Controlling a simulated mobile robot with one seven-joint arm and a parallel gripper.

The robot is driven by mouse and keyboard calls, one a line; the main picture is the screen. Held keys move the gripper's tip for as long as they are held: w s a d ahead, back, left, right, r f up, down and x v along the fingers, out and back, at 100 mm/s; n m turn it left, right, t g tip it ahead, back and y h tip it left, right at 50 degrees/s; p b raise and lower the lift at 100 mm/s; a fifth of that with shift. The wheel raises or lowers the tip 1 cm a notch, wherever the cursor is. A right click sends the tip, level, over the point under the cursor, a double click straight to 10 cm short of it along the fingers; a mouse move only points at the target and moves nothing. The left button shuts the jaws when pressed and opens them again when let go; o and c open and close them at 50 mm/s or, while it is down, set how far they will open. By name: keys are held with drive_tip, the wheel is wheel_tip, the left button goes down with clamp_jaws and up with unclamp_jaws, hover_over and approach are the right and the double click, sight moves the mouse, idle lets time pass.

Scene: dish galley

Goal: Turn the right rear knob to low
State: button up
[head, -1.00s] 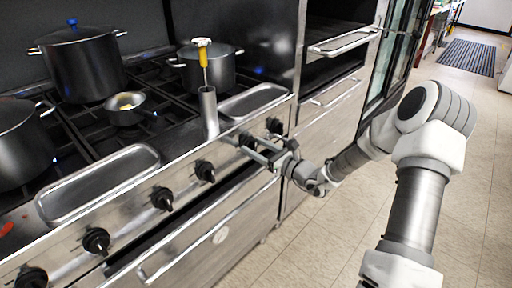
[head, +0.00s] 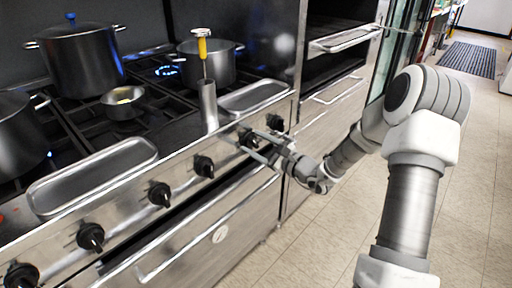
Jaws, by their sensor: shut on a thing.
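The steel range front (head: 225,172) carries a row of black knobs. My gripper (head: 254,143) reaches in from the right, with its fingers on either side of the second knob from the right (head: 247,138). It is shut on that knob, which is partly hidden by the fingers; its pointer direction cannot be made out. The rightmost knob (head: 275,122) is just beyond the fingers. Blue flames (head: 168,70) show at a rear burner, just left of the right rear pot (head: 208,66).
Steel trays (head: 95,172) lie along the range's front edge. A small pan (head: 122,103) and a large pot (head: 80,62) stand on the grates. The floor at right is open.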

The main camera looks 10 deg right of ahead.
drive_tip(key=shift+n+b, duration=0.3)
drive_tip(key=shift+n, duration=0.3)
drive_tip(key=o, duration=1.4)
drive_tip(key=shift+c, duration=0.2)
drive_tip(key=p+v, duration=0.3)
drive_tip(key=v, duration=1.4)
drive_tip(key=shift+s, duration=0.2)
